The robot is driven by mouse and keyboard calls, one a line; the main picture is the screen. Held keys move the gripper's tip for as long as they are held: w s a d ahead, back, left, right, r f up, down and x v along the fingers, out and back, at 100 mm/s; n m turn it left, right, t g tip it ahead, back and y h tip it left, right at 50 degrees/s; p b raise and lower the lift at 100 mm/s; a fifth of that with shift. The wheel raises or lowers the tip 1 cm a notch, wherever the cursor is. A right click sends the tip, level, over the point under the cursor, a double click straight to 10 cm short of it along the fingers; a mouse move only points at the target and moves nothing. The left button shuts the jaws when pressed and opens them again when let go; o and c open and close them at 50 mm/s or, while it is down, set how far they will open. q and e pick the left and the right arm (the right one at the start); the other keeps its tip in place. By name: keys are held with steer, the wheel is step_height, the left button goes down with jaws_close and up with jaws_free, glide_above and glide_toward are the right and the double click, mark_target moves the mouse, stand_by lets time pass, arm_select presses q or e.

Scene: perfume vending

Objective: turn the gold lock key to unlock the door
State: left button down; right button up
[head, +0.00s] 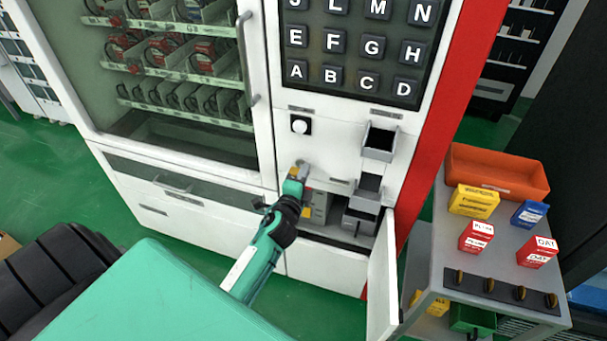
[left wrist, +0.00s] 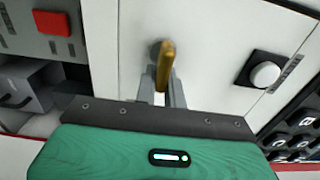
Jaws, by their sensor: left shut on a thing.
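The gold lock key (left wrist: 166,62) sticks out of a round lock on the white front panel (left wrist: 112,45) in the left wrist view. My left gripper (left wrist: 162,92) is shut on the key, with a finger on each side of it. In the head view my left gripper (head: 299,173) is at the panel, below a round white button (head: 300,124). Only a small bit of gold shows there. The glass door (head: 200,130) of the vending machine is closed, with its handle (head: 247,55) on the right edge. My right gripper is not in view.
A keypad (head: 352,57) is above the lock. Right of my gripper is an open compartment (head: 322,207) with its small white door (head: 383,280) swung outward. A grey cart (head: 440,235) with small boxes and an orange bin (head: 497,172) stands at the right.

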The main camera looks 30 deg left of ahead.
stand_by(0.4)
arm_select(q)
steer(key=c, duration=1.5)
jaws_free()
